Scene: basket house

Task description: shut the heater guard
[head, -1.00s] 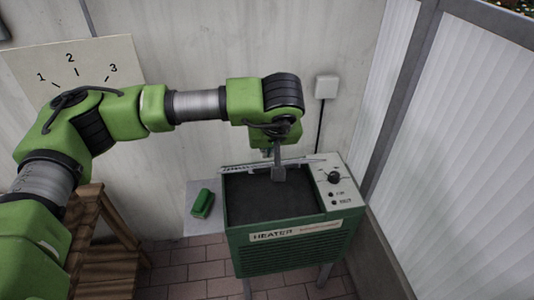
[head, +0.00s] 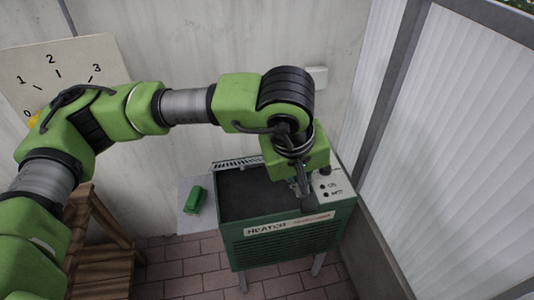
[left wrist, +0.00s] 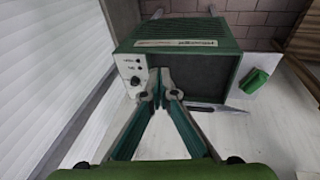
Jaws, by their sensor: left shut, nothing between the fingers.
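The heater (head: 285,245) is a green box on legs with a dark open top, and it also shows in the left wrist view (left wrist: 180,38). A pale slatted strip (head: 238,163), apparently the heater guard seen nearly edge-on, stands along the back rim. In the left wrist view a thin grey pointed strip (left wrist: 218,107) beside the opening may be the same guard. My left gripper (head: 306,204) is shut and empty over the right part of the heater top, beside the control panel; its fingertips also show in the left wrist view (left wrist: 166,88). My arm hides part of the back rim. My right gripper is out of view.
The control panel (head: 328,186) with a knob is at the heater's right. A green block (head: 195,199) lies on a pale side shelf (head: 186,185) at the left. A wooden stand (head: 100,245) is further left. A wall is behind, and a ribbed translucent panel (head: 450,150) at right.

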